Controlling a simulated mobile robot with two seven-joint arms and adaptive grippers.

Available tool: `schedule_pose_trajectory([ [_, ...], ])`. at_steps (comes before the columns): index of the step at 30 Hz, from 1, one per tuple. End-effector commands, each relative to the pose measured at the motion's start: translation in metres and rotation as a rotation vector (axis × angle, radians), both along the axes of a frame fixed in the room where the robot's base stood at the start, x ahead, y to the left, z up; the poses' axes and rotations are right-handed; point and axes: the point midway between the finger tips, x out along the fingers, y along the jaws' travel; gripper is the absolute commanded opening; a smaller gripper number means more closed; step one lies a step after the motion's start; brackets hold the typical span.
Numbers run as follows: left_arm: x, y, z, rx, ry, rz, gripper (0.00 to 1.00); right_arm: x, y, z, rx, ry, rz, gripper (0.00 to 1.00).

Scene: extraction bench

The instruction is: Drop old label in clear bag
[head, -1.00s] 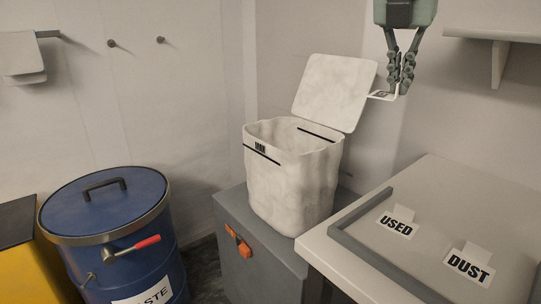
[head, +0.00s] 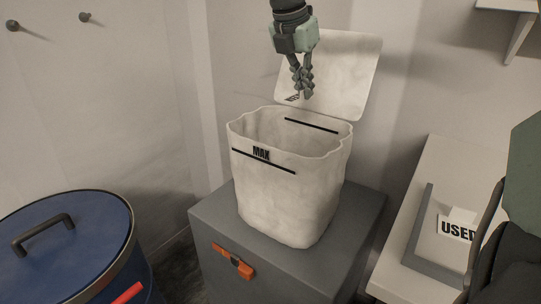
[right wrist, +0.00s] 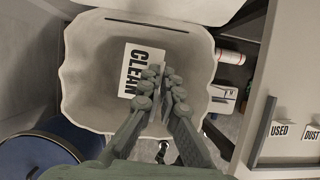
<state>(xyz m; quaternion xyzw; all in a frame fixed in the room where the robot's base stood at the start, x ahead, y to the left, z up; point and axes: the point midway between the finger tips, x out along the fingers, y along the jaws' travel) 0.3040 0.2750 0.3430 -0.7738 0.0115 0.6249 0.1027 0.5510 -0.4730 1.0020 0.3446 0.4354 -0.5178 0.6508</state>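The bag (head: 285,200) is an off-white, wavy-rimmed open bag with a MAX line, standing on a grey cabinet. Its interior (right wrist: 95,75) fills much of the right wrist view. My right gripper (head: 301,92) hangs above the opening, near the back rim. It is shut on a white label printed CLEAN (right wrist: 140,68), which shows in the right wrist view (right wrist: 162,85) at the fingertips. In the head view the label (head: 292,97) shows only as a small sliver. The bag's inside looks empty where visible. My left gripper is not in view.
A pale lid panel (head: 350,75) stands upright behind the bag. A blue drum (head: 95,225) with a handled lid is at the left. The grey cabinet (head: 340,245) has an orange latch. A bench (head: 425,170) with a USED card (head: 455,229) lies at the right.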

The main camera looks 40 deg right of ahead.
Motion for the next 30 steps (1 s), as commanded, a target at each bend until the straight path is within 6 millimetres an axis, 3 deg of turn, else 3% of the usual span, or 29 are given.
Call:
schedule_pose_trajectory([
  [10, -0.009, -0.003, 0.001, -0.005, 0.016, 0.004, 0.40, -0.001, -0.002, -0.032, 0.002, 0.003, -0.007, 0.00],
  [14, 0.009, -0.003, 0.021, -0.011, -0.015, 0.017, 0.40, 0.000, -0.002, -0.046, 0.001, 0.001, -0.008, 0.00],
  [18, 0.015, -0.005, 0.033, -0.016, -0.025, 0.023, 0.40, -0.001, -0.002, -0.056, 0.002, 0.001, -0.008, 0.00],
  [30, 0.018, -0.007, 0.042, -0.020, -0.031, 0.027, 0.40, 0.000, -0.002, -0.062, 0.001, -0.001, -0.007, 0.00],
])
